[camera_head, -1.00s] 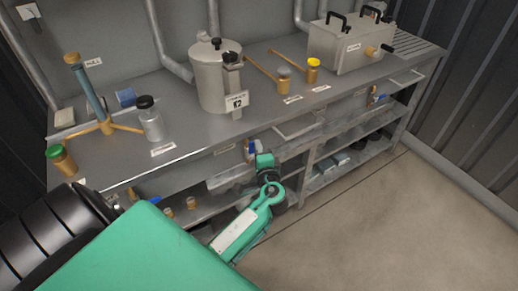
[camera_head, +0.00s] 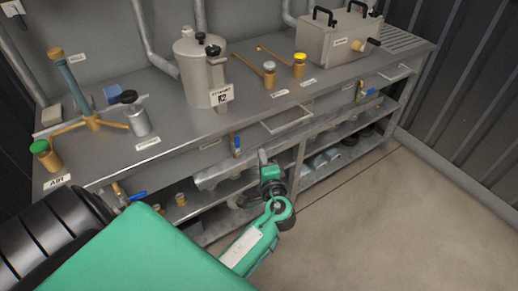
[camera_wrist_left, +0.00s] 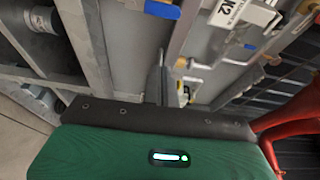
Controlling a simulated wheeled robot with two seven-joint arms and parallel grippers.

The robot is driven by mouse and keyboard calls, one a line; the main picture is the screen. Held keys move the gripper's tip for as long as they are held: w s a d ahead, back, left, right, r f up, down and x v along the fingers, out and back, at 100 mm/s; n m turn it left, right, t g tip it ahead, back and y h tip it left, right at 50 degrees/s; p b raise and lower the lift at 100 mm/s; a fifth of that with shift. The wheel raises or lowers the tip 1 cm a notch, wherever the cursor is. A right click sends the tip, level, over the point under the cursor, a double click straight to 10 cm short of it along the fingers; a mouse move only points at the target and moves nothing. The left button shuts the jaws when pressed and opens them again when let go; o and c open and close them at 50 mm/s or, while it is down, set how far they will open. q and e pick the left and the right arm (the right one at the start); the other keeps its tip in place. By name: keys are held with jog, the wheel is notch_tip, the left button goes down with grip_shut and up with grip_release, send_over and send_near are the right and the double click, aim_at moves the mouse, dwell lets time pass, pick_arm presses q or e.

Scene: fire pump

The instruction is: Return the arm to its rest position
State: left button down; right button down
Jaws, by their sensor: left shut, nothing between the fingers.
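My left arm comes in from the lower left in the head view, in front of the metal workbench (camera_head: 330,115). My left gripper (camera_head: 263,157) is at the end of the green wrist, just off the bench's front edge, in front of the lower shelves. Its grey fingers are together with nothing between them. In the left wrist view the closed fingers (camera_wrist_left: 160,75) point toward the bench's front and shelf rails. My right gripper does not show.
Blue-handled valves (camera_head: 236,146) hang under the top. The floor (camera_head: 400,215) at right is clear.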

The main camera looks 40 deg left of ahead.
pick_arm(q)
jog(key=shift+s+d, duration=0.2)
jog(key=shift+s, duration=0.15)
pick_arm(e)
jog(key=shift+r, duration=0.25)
